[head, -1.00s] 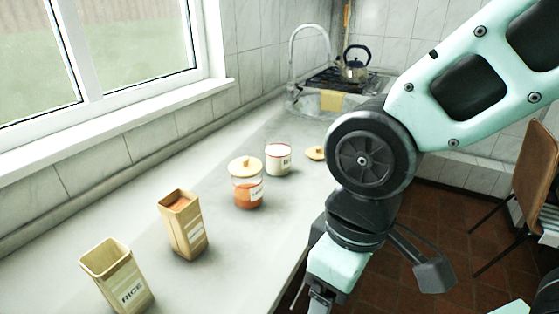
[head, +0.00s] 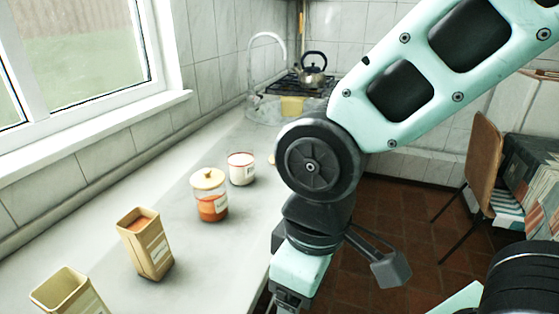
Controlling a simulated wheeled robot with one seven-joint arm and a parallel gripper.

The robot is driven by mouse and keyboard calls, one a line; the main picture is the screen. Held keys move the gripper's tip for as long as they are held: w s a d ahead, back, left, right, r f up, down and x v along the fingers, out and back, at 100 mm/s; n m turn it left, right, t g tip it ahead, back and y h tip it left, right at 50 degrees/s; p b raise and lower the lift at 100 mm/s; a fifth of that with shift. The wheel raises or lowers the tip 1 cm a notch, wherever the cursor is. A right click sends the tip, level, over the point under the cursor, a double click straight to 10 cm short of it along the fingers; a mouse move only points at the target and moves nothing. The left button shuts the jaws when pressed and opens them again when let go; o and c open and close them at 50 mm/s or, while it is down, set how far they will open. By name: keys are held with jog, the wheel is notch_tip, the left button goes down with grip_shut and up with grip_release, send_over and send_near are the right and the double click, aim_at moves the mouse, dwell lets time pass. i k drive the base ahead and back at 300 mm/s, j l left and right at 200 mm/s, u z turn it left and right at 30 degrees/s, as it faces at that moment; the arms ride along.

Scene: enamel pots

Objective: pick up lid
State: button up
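A loose wooden lid (head: 271,158) lies on the counter beyond the white enamel pot (head: 241,170). Only its left edge shows, as my arm hides the rest. The white pot has a red rim and no lid on it. A second wooden lid with a knob (head: 207,178) sits on a glass jar (head: 211,207) with orange contents. My gripper (head: 287,304) hangs at the bottom edge of the picture, right of the counter's front edge and well apart from both lids. Its fingertips are cut off, so I cannot see whether it is open.
An open tin with orange contents (head: 146,245) and an empty-looking tin (head: 68,292) stand at the near left. A sink (head: 262,110) and a kettle on a stove (head: 313,70) are at the back. A chair (head: 484,160) is at the right. Bare counter lies around the jar.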

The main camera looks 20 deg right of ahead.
aim_at(240, 159)
jog(key=u, duration=0.5)
jog(key=i+l+u, duration=0.1)
jog(key=l+u, duration=1.15)
jog(key=l, duration=0.45)
jog(key=k+l+u, duration=0.15)
jog(key=l, duration=0.3)
jog(key=k+l, duration=0.1)
jog(key=l, duration=0.35)
jog(key=k+l+u, duration=0.1)
jog(key=l, duration=0.35)
